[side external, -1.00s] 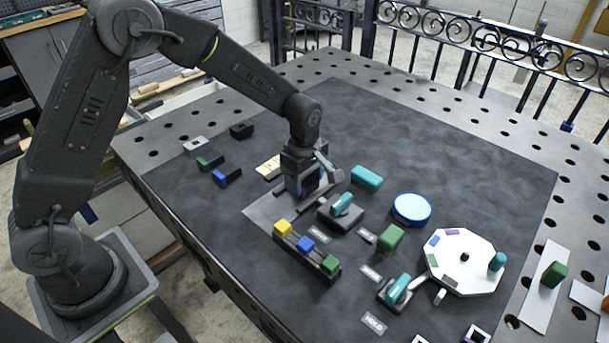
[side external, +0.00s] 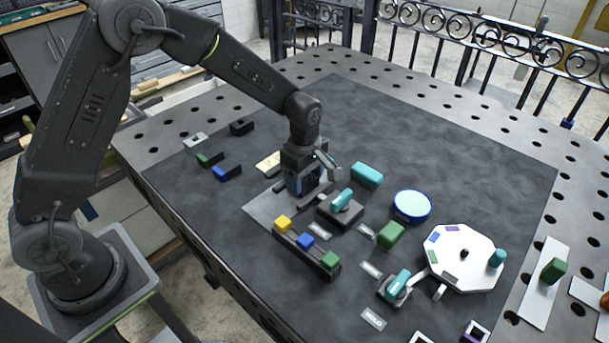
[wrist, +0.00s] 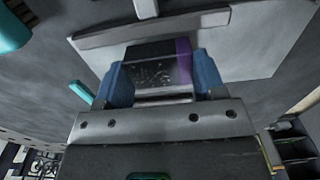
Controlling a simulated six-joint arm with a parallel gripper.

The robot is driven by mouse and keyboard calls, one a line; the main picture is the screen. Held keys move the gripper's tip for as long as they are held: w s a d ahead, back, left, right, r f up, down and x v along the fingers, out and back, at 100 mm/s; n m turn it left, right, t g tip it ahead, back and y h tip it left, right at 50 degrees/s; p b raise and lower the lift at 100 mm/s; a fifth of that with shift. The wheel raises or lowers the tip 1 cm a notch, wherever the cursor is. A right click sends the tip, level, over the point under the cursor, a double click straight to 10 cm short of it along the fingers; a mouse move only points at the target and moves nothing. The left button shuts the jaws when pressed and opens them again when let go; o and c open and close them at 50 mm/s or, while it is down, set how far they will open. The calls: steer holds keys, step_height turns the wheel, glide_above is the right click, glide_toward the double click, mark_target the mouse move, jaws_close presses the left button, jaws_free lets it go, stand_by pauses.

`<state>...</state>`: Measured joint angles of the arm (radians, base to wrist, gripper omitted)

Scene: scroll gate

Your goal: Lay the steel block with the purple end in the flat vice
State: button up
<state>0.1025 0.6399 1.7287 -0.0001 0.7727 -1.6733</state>
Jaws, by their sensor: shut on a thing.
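My gripper (side external: 303,187) is shut on the steel block (wrist: 155,68). In the wrist view the block is dark grey with a purple end (wrist: 183,62) on the right, held between two blue fingers. In the side view my gripper hides most of the block. The block is over a light grey plate (wrist: 245,55), which also shows in the side view (side external: 262,210). A raised grey bar (wrist: 150,28) runs along the plate beyond the block. I cannot tell whether this is the flat vice, or whether the block touches the plate.
A dark fixture with a teal lever (side external: 342,200) stands close right of my gripper. A rack with yellow, blue and green blocks (side external: 305,243) is in front. A teal block (side external: 367,174), a blue round disc (side external: 411,206) and a white octagonal turntable (side external: 465,275) lie right. The mat's far area is clear.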

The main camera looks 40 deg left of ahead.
steer(key=o, duration=1.4)
steer(key=shift+f, duration=0.1)
steer(key=shift+c, duration=0.2)
steer(key=shift+o, duration=0.4)
steer(key=shift+r, duration=3.6)
steer(key=s+a+r+m+t, duration=0.2)
steer(key=s+r+m, duration=0.25)
steer(key=r, duration=0.35)
steer(key=s+a+r+m+t, duration=0.1)
steer(key=s+r+m, duration=0.2)
steer(key=s+m, duration=0.3)
steer(key=s+a+r+m+t, duration=0.1)
steer(key=s+m, duration=0.6)
steer(key=s, duration=0.7)
step_height(320, 180, up, 2)
steer(key=shift+a+r+t, duration=0.2)
steer(key=shift+a+t, duration=0.1)
steer(key=shift+t, duration=0.5)
